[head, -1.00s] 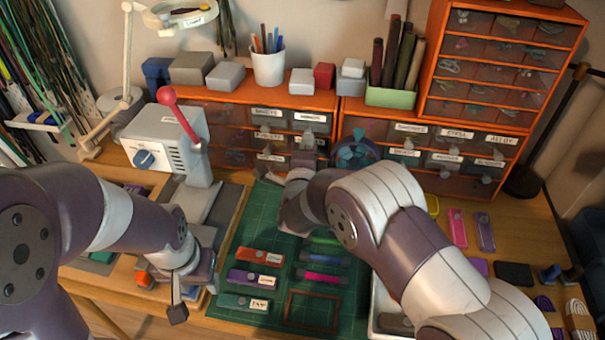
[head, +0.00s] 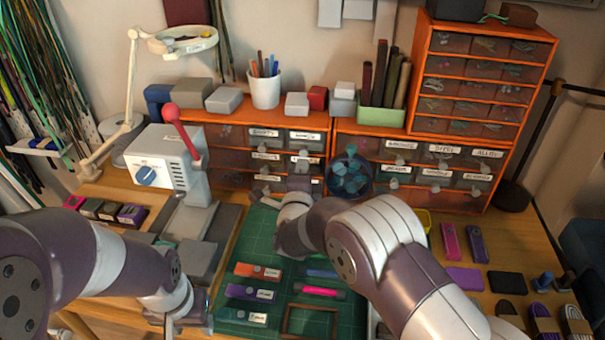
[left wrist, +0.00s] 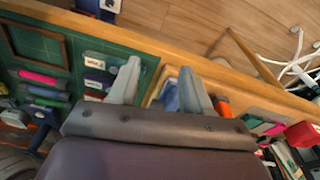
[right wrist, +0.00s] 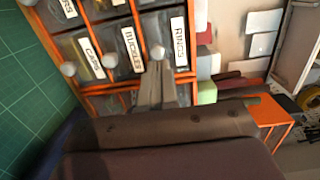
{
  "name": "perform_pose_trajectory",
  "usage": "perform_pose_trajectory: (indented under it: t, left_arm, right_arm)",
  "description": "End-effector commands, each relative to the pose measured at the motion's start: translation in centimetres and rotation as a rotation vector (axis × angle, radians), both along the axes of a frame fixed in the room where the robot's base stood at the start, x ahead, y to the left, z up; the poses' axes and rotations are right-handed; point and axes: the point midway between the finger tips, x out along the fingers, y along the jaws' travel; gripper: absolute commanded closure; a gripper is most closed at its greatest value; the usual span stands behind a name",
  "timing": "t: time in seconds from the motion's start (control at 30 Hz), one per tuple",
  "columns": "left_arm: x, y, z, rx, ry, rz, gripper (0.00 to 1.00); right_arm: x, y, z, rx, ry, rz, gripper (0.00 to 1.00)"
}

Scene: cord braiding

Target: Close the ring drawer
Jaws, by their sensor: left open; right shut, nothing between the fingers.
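The ring drawer (right wrist: 180,42), with a clear front and a white label reading RINGS, is in the orange cabinet in the right wrist view. In the head view it is the upper right drawer (head: 305,136) of the left cabinet. Its front looks about level with its neighbours; a small gap cannot be ruled out. My right gripper (right wrist: 158,68) is shut and empty, its fingertips at the knob beside the RINGS label; contact is unclear. My left gripper (left wrist: 157,80) is open and empty over the table's front left, far from the drawer.
A lever machine (head: 160,160) stands at left.

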Motion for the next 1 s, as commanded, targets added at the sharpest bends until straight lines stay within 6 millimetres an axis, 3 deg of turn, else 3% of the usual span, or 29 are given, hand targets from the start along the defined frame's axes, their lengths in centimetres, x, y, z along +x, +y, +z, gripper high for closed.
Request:
perform_pose_trajectory:
  t: [0.07, 0.5, 0.77, 0.9, 0.97, 1.0]
  left_arm:
    - [0.0, 0.0, -0.2, 0.0, 0.0, 0.0, 0.51]
    - [0.0, 0.0, -0.2, 0.0, 0.0, 0.0, 0.51]
    - [0.0, 0.0, -0.2, 0.0, 0.0, 0.0, 0.51]
    - [0.0, 0.0, -0.2, 0.0, 0.0, 0.0, 0.51]
    - [0.0, 0.0, -0.2, 0.0, 0.0, 0.0, 0.51]
    - [0.0, 0.0, -0.2, 0.0, 0.0, 0.0, 0.51]
  right_arm:
    - [-0.3, 0.1, -0.1, -0.001, 0.002, 0.002, 1.0]
    - [-8.5, 1.1, -0.1, -0.001, 0.005, 0.004, 1.0]
    - [-9.9, 1.1, -0.1, -0.011, 0.015, 0.005, 1.0]
    - [-9.1, -0.5, -1.4, -0.22, 0.227, 0.121, 1.0]
    - [-9.9, -2.2, -2.7, -0.403, 0.397, 0.24, 1.0]
    - [-11.3, -3.6, -3.8, -0.536, 0.514, 0.338, 1.0]
